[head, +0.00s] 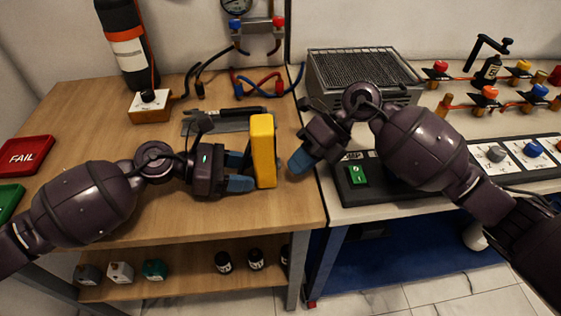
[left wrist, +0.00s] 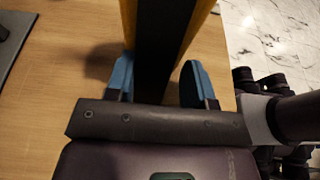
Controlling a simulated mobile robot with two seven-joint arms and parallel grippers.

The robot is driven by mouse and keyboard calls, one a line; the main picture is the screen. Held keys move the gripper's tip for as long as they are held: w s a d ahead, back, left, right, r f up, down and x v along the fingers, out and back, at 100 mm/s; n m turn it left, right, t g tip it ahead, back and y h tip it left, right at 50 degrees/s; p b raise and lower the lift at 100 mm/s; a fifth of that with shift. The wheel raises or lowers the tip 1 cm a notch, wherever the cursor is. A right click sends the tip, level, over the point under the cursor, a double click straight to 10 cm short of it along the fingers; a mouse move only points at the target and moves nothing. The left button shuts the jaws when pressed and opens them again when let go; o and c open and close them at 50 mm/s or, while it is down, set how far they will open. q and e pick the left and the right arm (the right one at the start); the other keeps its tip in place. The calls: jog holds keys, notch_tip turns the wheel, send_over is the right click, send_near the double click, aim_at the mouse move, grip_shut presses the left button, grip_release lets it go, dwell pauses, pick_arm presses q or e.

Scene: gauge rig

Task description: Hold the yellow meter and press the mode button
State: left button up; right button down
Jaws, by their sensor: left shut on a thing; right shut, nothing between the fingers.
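The yellow meter (head: 263,150) stands upright above the wooden bench, its narrow side toward the head camera. My left gripper (head: 240,172) is shut on it from the left, with blue fingers on the lower half. In the left wrist view the dark back and yellow edges of the meter (left wrist: 165,40) show between the two fingers (left wrist: 155,82). My right gripper (head: 299,163) is shut and empty, a short way to the right of the meter, with its blue fingertips apart from it. The meter's face and the mode button are hidden from both views.
A grey plate with tools (head: 215,125) lies behind the meter. A wire-topped metal box (head: 360,70) and a black unit with a green switch (head: 358,175) stand on the right bench. Red FAIL (head: 25,154) and green trays (head: 8,198) are at far left.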

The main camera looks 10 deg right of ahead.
jog(key=shift+a, duration=0.25)
jog(key=shift+w+a, duration=0.1)
jog(key=shift+a, duration=0.3)
dwell(0.8)
jog(key=shift+d, duration=0.85)
jog(key=shift+s+d, duration=0.2)
jog(key=shift+d, duration=1.05)
jog(key=shift+s+d, duration=0.15)
jog(key=shift+d, duration=1.1)
pick_arm(q)
jog(key=o, duration=0.8)
